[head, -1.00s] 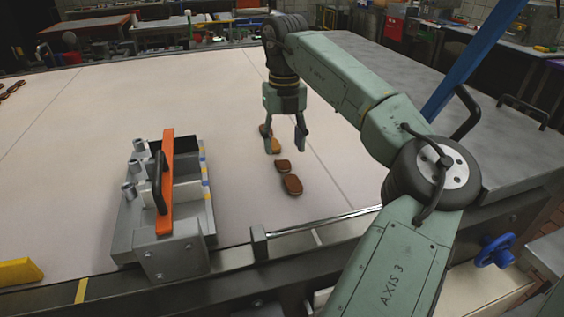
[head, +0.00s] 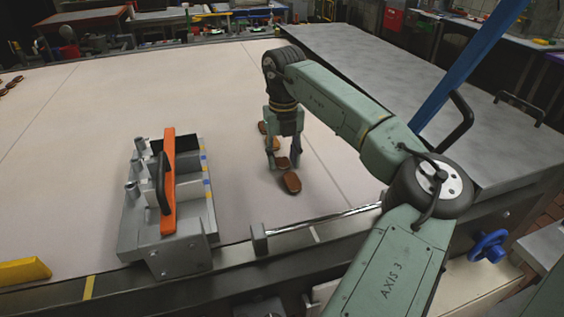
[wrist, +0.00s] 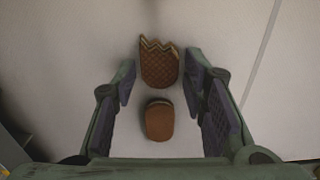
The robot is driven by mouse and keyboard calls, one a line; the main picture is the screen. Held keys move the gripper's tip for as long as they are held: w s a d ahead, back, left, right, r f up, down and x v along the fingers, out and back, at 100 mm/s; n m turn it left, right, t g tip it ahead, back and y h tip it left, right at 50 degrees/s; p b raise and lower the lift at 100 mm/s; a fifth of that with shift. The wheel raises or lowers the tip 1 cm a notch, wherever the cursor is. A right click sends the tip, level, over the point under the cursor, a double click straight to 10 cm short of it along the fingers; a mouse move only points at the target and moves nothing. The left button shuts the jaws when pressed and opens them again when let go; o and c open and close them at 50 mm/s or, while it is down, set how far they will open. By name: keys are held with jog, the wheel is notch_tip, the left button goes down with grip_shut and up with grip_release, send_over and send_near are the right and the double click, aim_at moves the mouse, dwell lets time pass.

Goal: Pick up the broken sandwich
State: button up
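A broken sandwich (wrist: 160,67) lies on the pale surface in the wrist view. It is a brown, waffle-patterned piece with a jagged pale edge at the top. A smaller, rounded brown piece (wrist: 160,121) lies below it, apart from it. My gripper (wrist: 160,76) is open and empty, with one finger to each side of the jagged piece. In the head view my gripper (head: 283,162) is low over the brown pieces, pointing down. One brown piece (head: 291,182) lies in front of it. Whether the fingers touch the surface cannot be told.
The wide pale belt (head: 110,110) is mostly clear. A grey metal tray (head: 130,228) with an orange bar (head: 169,185) stands left of my gripper. A yellow block (head: 22,271) is at the front left.

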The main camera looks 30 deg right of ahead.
aim_at(283, 164)
jog(key=c, duration=0.4)
jog(key=shift+r, duration=0.1)
jog(key=shift+r+b, duration=0.65)
jog(key=shift+r, duration=0.2)
jog(key=shift+s+a+r+b, duration=0.15)
jog(key=shift+r+b, duration=0.15)
jog(key=shift+r, duration=0.05)
jog(key=shift+s+a+r+b, duration=0.15)
jog(key=shift+r+b, duration=0.15)
jog(key=shift+r, duration=0.05)
jog(key=s+a+b, duration=0.1)
jog(key=s+a, duration=0.2)
jog(key=s+a+r+b, duration=0.1)
jog(key=s+a+b, duration=0.1)
jog(key=s+a, duration=0.2)
jog(key=s+a+b, duration=0.2)
jog(key=s+a, duration=0.1)
jog(key=shift+s+a+r, duration=0.25)
jog(key=shift+a+r, duration=0.1)
jog(key=shift+a, duration=0.05)
jog(key=shift+s, duration=0.1)
